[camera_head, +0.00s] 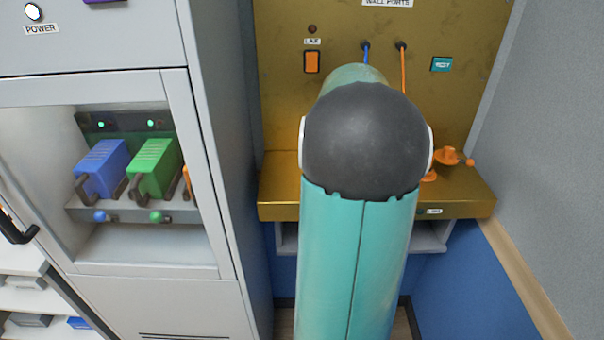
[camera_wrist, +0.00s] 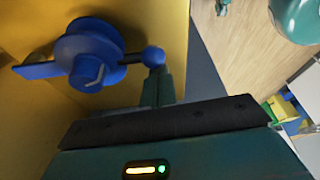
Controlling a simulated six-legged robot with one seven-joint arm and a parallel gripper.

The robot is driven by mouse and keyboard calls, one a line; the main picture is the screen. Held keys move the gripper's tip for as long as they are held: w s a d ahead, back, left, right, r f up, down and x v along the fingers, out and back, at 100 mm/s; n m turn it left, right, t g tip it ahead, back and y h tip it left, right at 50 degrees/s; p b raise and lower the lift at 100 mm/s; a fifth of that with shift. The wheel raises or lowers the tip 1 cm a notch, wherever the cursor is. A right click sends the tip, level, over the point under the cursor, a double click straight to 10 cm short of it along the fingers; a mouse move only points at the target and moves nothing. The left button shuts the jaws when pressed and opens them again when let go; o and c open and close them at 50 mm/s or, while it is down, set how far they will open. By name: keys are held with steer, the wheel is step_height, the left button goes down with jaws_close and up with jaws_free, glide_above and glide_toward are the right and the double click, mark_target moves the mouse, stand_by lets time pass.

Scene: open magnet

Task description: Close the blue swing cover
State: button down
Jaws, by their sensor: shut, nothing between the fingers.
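In the wrist view a blue round part (camera_wrist: 90,55) is mounted on a yellow-gold surface. It has a flat blue bar on its left and a blue ball knob (camera_wrist: 153,56) on its right. I take this for the blue swing cover, but cannot tell how far it is swung. My gripper (camera_wrist: 160,75) is shut and empty, its fingertips right at the ball knob. I cannot tell whether they touch it. In the head view my arm hides the gripper and the blue part.
A brass console (camera_head: 280,195) with an orange crank (camera_head: 448,156) stands ahead. Its back panel has an orange switch (camera_head: 311,62) and blue and orange cables. A grey cabinet on the left holds a blue module (camera_head: 103,167) and a green module (camera_head: 155,165). A grey wall (camera_head: 550,150) bounds the right.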

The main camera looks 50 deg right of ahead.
steer(key=shift+s+d, duration=0.3)
steer(key=shift+s, duration=0.2)
steer(key=shift+s, duration=0.1)
steer(key=shift+d+r, duration=0.1)
